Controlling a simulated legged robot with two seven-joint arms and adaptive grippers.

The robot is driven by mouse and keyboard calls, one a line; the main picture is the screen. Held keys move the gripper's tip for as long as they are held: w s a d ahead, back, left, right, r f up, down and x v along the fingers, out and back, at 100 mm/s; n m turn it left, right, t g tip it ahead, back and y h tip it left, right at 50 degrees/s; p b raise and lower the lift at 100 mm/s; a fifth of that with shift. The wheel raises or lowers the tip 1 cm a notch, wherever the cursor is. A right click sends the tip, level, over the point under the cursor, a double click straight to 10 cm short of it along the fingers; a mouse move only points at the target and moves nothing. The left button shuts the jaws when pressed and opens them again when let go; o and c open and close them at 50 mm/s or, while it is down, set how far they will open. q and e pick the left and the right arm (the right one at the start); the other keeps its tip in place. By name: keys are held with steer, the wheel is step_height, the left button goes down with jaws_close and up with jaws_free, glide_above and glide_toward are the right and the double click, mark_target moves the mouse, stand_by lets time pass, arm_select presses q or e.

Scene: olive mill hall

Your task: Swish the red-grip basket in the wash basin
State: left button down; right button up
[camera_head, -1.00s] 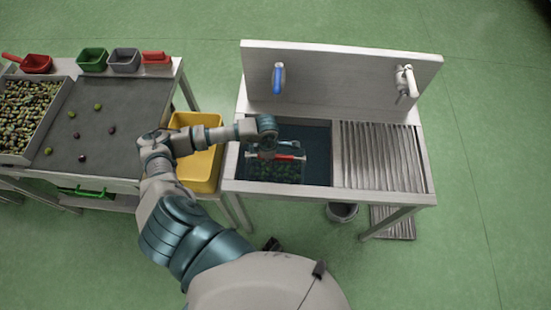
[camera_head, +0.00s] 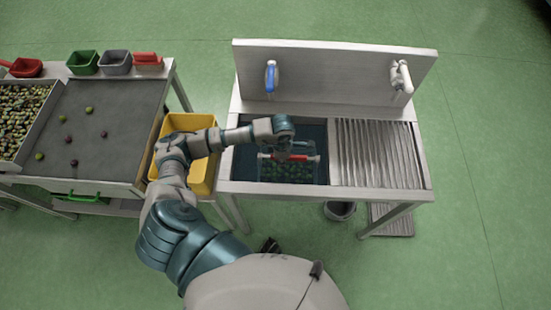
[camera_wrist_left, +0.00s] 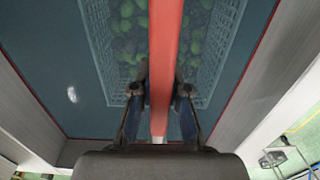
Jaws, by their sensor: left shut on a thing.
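The wash basin (camera_head: 243,166) is the dark water-filled left part of the steel sink. The red-grip basket sits low in it, with olives inside; its red grip (camera_head: 270,156) shows above the basin. My left gripper (camera_head: 288,155) is shut on that grip. In the left wrist view the red grip (camera_wrist_left: 166,50) runs between the two fingers (camera_wrist_left: 160,100), and the basket's pale mesh wall (camera_wrist_left: 100,50) and green and dark olives show below it. My right gripper is not in view.
A ribbed drainboard (camera_head: 375,155) is right of the basin. A yellow bin (camera_head: 198,178) stands left of the sink, beside a sorting table (camera_head: 110,120) with scattered olives.

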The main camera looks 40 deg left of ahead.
mark_target(263, 155)
arm_select(q)
steer(key=shift+w+d+r, duration=0.1)
steer(key=shift+w+d, duration=0.25)
steer(key=shift+d, duration=0.15)
steer(key=shift+s+a, duration=0.7)
steer(key=shift+a, duration=0.45)
steer(key=shift+s+a, duration=0.7)
steer(key=shift+a, duration=0.4)
steer(key=shift+s+a, duration=0.7)
steer(key=shift+a, duration=0.45)
steer(key=shift+w+d, duration=0.55)
steer(key=shift+d, duration=0.35)
steer(key=shift+w+d, duration=0.5)
steer(key=shift+d, duration=0.35)
